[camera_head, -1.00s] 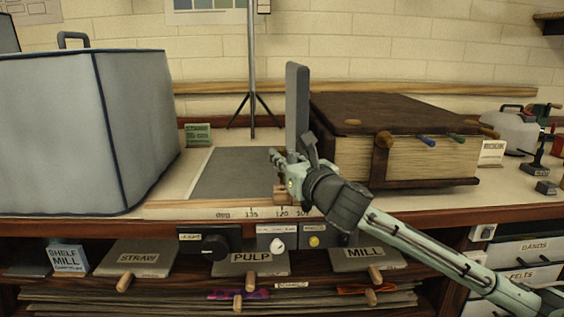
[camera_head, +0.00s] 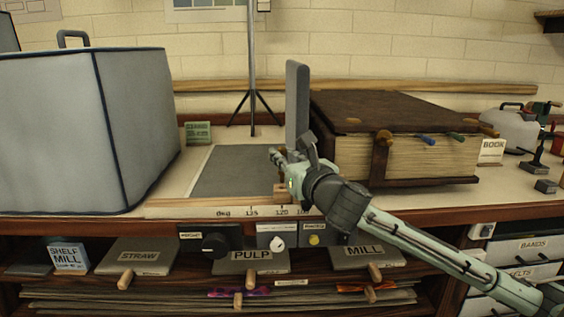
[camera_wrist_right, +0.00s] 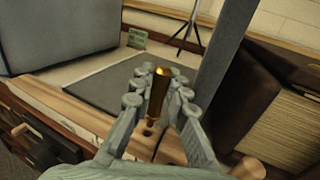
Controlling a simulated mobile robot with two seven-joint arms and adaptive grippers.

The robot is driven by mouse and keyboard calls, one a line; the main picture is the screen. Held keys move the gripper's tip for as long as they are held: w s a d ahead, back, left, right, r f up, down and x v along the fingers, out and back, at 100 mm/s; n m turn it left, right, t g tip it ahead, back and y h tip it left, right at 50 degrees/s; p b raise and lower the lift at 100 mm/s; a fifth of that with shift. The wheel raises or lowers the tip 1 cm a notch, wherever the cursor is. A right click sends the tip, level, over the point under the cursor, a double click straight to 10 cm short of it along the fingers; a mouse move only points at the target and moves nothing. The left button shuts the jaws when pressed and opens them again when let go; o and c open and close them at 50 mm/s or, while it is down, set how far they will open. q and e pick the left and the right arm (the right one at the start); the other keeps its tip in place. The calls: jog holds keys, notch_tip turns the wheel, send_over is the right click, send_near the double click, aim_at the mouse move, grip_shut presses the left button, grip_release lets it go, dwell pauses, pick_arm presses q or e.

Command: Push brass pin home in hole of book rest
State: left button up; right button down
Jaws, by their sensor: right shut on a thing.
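The brass pin (camera_wrist_right: 157,86) shows in the right wrist view, standing roughly upright between the fingers of my right gripper (camera_wrist_right: 157,102). The gripper is shut on it. In the head view my right gripper (camera_head: 282,163) is over the front edge of the bench, left of the big book; the pin cannot be made out there. A dark wooden rest (camera_head: 428,183) holds the thick brown book (camera_head: 415,110). The pin's lower end is near a dark spot on the wood in the wrist view; I cannot tell whether it is in a hole. My left gripper is out of view.
A grey upright plate (camera_head: 297,105) stands right behind my right gripper. A grey mat (camera_head: 235,173) lies flat to its left. A large grey covered box (camera_head: 75,130) fills the left of the bench. A scale strip (camera_head: 235,212) runs along the front edge.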

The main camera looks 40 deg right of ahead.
aim_at(283, 173)
jog(key=shift+f+b, duration=0.85)
jog(key=shift+f, duration=0.8)
jog(key=c, duration=1.4)
grip_release()
jog(key=s, duration=0.2)
jog(key=s+a, duration=0.1)
jog(key=s, duration=0.4)
jog(key=shift+s+a, duration=0.15)
jog(key=shift+s, duration=0.05)
